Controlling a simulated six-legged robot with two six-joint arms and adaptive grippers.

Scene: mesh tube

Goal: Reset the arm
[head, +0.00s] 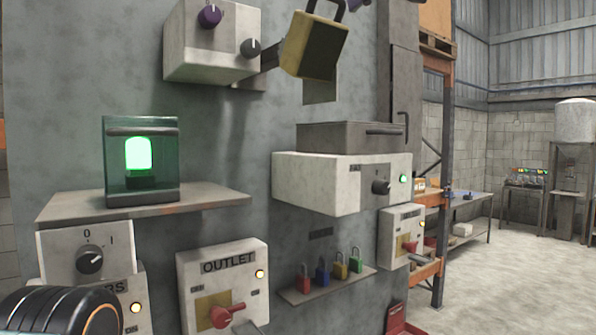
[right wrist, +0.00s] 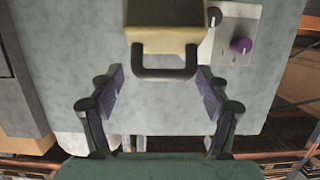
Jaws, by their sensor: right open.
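A yellow padlock-like block (head: 315,45) with a dark shackle hangs tilted at the top of the head view. In the right wrist view the yellow block (right wrist: 165,38) is at the top, with its dark shackle (right wrist: 164,73) pointing toward my right gripper. My right gripper (right wrist: 164,84) is open. Its two fingers stand on either side of the shackle, with visible gaps. Dark and purple finger parts seem to show beside the block in the head view, cut by the top edge. My left gripper is not in view; a black rounded part of mine fills the lower left corner.
A grey wall panel carries a knob box (head: 212,40), a shelf (head: 215,197) with a green lamp in a clear case (head: 141,160), an OUTLET box (head: 222,285), a white control box (head: 340,182) and small padlocks on a ledge (head: 328,285). Open floor (head: 480,290) lies right.

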